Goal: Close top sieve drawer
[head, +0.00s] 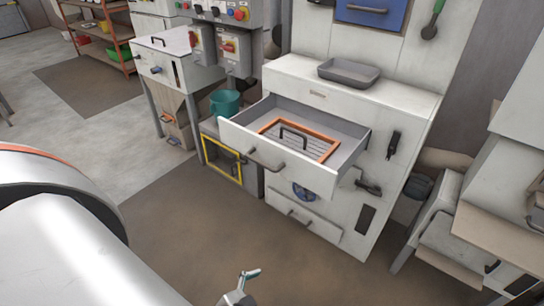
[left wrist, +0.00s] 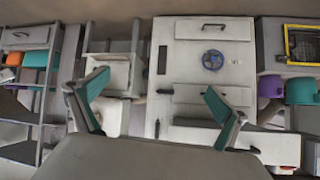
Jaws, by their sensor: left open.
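The top sieve drawer (head: 262,157) of the white cabinet is pulled well out in the head view. Its front has a dark bar handle (head: 265,161). Inside lies an orange-framed sieve (head: 327,153) with a dark handle. My left gripper (head: 240,288) shows partly at the bottom edge of the head view, in front of and apart from the drawer. In the left wrist view its teal-padded fingers (left wrist: 158,100) are spread with nothing between them. That view is upside down, and the fingers partly cover the cabinet front. My right gripper is not in view.
A grey tray (head: 348,73) sits on the cabinet top. A teal bucket (head: 225,102) and a yellow-framed box (head: 222,158) stand left of the drawer. The brown floor mat (head: 215,225) in front is clear.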

